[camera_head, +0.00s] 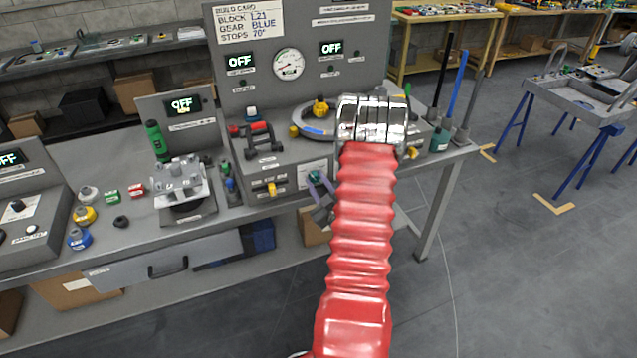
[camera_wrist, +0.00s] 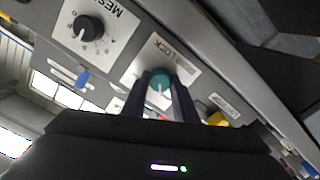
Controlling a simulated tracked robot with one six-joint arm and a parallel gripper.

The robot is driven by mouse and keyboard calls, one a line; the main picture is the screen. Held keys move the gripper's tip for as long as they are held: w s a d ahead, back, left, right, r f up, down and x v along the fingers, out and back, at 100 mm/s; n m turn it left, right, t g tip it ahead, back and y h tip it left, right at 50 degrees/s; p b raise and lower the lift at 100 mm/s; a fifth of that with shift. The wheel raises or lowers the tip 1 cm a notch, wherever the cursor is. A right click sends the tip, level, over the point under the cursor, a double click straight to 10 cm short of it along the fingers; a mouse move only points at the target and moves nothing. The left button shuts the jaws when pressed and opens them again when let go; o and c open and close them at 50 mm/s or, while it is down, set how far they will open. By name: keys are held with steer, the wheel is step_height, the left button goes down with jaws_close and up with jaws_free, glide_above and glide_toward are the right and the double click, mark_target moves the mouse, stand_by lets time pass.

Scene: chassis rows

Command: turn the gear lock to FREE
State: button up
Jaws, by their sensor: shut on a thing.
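The gear lock is a teal knob (camera_wrist: 160,82) on a white plate (camera_wrist: 148,55) lettered "GEAR LOCK" in the wrist view. In the head view the knob (camera_head: 314,175) shows at the front face of the grey console. My gripper (camera_wrist: 161,90) has its two dark fingers on either side of the teal knob, shut on it. In the head view my gripper (camera_head: 318,190) reaches the console front from behind my red arm sleeve. The knob's pointer and the FREE mark are hidden or too small to read.
A black knob (camera_wrist: 88,27) on a plate starting "MES" sits beside the gear lock. A blue lever (camera_wrist: 82,78) and a yellow handle (camera_wrist: 218,119) are near it. A build card (camera_head: 249,20) stands above the console.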

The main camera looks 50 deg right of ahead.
steer(key=shift+s+f+n, duration=0.15)
steer(key=shift+f+n, duration=0.1)
steer(key=shift+n, duration=0.55)
steer(key=o, duration=1.1)
steer(key=shift+r, duration=0.2)
steer(key=shift+c, duration=0.2)
steer(key=v, duration=1.3)
steer(key=shift+s+a, duration=0.15)
steer(key=shift+s, duration=0.05)
